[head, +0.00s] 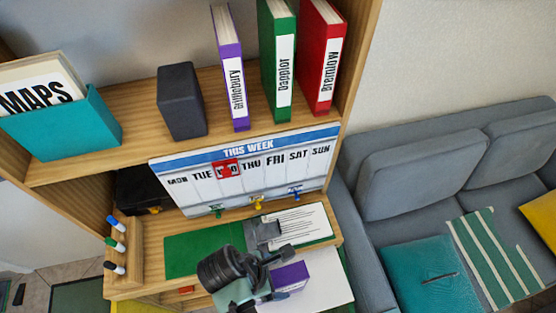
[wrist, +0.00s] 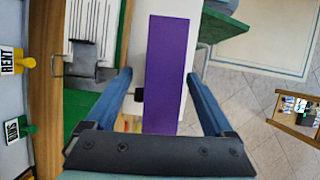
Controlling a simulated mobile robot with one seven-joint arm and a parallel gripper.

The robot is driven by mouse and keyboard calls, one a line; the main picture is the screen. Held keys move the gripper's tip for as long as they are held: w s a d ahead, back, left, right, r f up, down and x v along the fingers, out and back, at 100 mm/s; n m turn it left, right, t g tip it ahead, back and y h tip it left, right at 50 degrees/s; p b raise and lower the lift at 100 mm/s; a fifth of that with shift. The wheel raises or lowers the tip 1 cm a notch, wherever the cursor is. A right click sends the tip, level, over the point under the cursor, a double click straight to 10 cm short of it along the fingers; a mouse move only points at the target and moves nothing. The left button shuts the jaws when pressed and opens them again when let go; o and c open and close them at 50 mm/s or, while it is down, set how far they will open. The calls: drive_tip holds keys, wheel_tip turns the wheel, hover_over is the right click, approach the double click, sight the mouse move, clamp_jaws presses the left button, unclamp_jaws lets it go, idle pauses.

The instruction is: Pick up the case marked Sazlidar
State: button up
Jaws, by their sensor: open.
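No label reading Sazlidar shows in either view. A purple case or panel (wrist: 172,60) with no readable marking lies between the two blue fingers of my gripper (wrist: 157,76). The fingers are open and spread to either side of it; I cannot tell whether they touch it. In the head view a purple piece (head: 291,277) shows beside my arm, partly hidden by it. On the upper shelf stand a purple case (head: 235,85) with a hard-to-read label, a green case (head: 283,75) marked Dapplor and a red case (head: 318,65) with a hard-to-read label.
A green clipboard (head: 190,255) with paper and a metal clip lies on the desk surface by my arm. A week planner board (head: 250,165) stands behind it. A teal MAPS box (head: 75,130) and a dark block (head: 181,100) share the upper shelf. A grey sofa (head: 400,200) is at right.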

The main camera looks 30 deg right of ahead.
drive_tip(key=x, duration=0.3)
drive_tip(key=shift+s+d+f, duration=0.1)
drive_tip(key=shift+s+f, duration=0.05)
drive_tip(key=shift+s, duration=0.1)
drive_tip(key=shift+f, duration=0.15)
drive_tip(key=shift+f+p, duration=0.25)
drive_tip(key=shift+p, duration=0.05)
clamp_jaws()
idle(0.6)
